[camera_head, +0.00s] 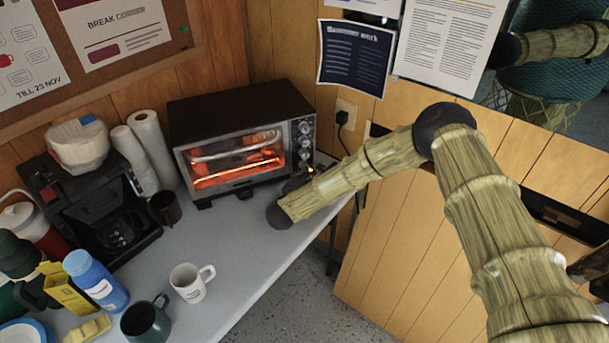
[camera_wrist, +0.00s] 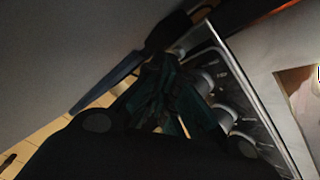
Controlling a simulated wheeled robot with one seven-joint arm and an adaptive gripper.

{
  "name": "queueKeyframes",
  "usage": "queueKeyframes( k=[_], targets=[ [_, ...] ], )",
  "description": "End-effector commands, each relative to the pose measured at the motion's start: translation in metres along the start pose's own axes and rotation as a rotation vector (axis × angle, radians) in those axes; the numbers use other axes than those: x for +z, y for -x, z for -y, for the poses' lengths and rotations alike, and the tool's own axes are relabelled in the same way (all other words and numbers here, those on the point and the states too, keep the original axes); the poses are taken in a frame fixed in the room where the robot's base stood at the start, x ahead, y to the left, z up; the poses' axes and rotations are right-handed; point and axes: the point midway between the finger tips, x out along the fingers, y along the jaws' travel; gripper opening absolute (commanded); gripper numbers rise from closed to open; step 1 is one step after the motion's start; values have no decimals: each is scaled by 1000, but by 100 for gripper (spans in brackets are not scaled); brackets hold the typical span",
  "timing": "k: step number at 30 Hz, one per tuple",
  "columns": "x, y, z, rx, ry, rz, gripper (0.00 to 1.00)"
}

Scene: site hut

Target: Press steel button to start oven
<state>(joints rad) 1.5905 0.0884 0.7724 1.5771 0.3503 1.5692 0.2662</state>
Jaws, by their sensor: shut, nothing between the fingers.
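The oven (camera_head: 240,105) is a black and steel toaster oven at the back of the counter. Its window glows orange, and a small orange light shows low on its control panel. The panel's knobs (camera_head: 304,127) run down its right side; they also show in the wrist view (camera_wrist: 222,119). My gripper (camera_head: 306,180) is shut and empty at the lower end of the panel. In the wrist view its dark fingertips (camera_wrist: 162,65) are close to the panel's end. The steel button is not clearly seen there, and I cannot tell whether the fingertips touch it.
A coffee maker (camera_head: 95,210), paper rolls (camera_head: 152,145) and a dark cup (camera_head: 165,208) stand left of the oven. A white mug (camera_head: 190,284), a dark mug (camera_head: 146,322) and a blue bottle (camera_head: 96,281) are nearer. The counter (camera_head: 235,240) before the oven is clear.

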Motion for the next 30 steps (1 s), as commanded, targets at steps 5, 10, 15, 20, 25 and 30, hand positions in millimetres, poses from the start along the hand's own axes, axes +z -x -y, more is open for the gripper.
queueKeyframes(
  k=[5,10,15,20,25,30],
  targets=[
    [0,0,0,0,0,0,0],
    [0,0,0,0,0,0,0],
    [-3,4,-2,0,1,0,0],
    [-7,9,-6,0,0,0,0],
    [-9,11,-8,0,0,0,0],
    [-9,11,-8,0,0,0,0]
  ],
)
